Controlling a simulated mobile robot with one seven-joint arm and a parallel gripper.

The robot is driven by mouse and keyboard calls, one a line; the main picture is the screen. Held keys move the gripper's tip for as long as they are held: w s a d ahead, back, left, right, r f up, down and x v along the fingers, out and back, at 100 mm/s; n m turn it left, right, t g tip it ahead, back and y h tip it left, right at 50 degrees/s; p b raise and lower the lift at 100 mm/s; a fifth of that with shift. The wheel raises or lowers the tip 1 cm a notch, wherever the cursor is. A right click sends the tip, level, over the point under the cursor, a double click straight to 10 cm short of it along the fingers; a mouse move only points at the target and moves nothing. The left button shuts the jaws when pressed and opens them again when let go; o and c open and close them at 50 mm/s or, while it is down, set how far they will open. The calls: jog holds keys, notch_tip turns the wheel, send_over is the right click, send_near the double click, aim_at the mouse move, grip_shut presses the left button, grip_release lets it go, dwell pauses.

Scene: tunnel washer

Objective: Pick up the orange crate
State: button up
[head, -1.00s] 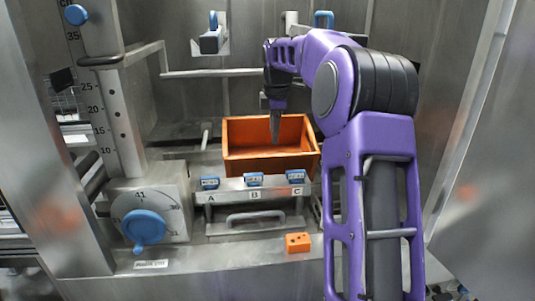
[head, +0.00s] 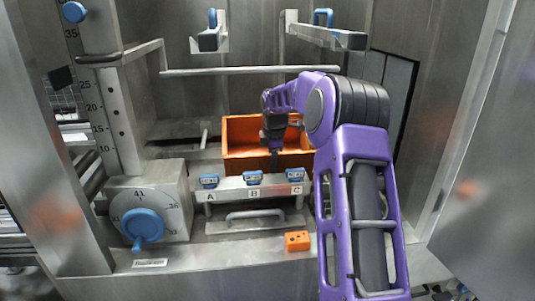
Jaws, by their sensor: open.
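The orange crate (head: 240,142) is an open-topped box in the middle of the head view, sitting upright inside the washer chamber behind the ledge marked A, B, C. My gripper (head: 273,165) points down in front of the crate's near wall, close to the wall's middle. It looks narrow from this side, and its jaws are open. Nothing shows between the fingers. I cannot tell whether a finger touches the near wall. My forearm covers the crate's right end and part of its inside.
A ledge (head: 229,192) with several blue-topped catches stands just in front of the crate. A metal handle (head: 255,215) and a small orange block (head: 298,241) lie below it. A blue knob (head: 142,227) is at left. A horizontal rail (head: 230,72) crosses behind and above the crate.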

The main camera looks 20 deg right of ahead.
grip_shut()
jog(key=shift+r, duration=0.15)
dwell(1.3)
